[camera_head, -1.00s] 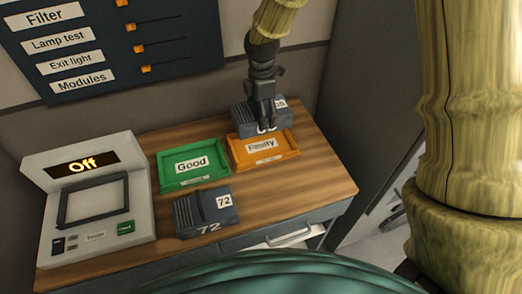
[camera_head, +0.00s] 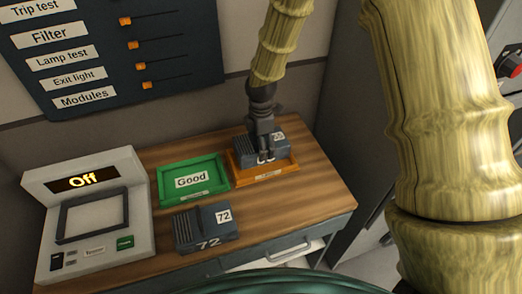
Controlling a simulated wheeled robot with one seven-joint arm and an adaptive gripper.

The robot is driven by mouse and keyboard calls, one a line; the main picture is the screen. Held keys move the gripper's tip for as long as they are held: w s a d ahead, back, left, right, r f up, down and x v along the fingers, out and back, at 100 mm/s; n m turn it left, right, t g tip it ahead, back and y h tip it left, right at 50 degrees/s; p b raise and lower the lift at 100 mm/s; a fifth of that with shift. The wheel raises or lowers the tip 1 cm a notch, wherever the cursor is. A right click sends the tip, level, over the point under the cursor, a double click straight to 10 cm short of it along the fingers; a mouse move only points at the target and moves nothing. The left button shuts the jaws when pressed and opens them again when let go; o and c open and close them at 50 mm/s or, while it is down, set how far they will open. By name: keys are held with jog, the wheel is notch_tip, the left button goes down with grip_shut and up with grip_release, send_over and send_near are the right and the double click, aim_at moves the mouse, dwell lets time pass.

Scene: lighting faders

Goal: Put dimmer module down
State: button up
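A dark grey dimmer module (camera_head: 246,147) is at the orange Faulty tray (camera_head: 285,172), covering most of the tray's floor and its label. My gripper (camera_head: 266,155) is over this module, with its fingers down at the module's near side. The fingers appear closed on it, though the grip itself is small in view. The number on the module's label is partly hidden. A second dimmer module (camera_head: 205,228), marked 72, sits on the wooden desk in front of the green Good tray (camera_head: 193,198).
A grey tester (camera_head: 88,262) with an "Off" display stands at the desk's left. A dark fader panel (camera_head: 180,62) hangs on the wall behind. The wooden desk top (camera_head: 315,190) is bare at the right. A drawer (camera_head: 290,255) is below the front edge.

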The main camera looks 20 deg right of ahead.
jog(key=shift+f+p, duration=0.45)
jog(key=shift+f, duration=1.3)
jog(key=shift+f, duration=0.2)
jog(key=o, duration=1.7)
jog(key=shift+r+b, duration=1.55)
jog(key=shift+r, duration=4.6)
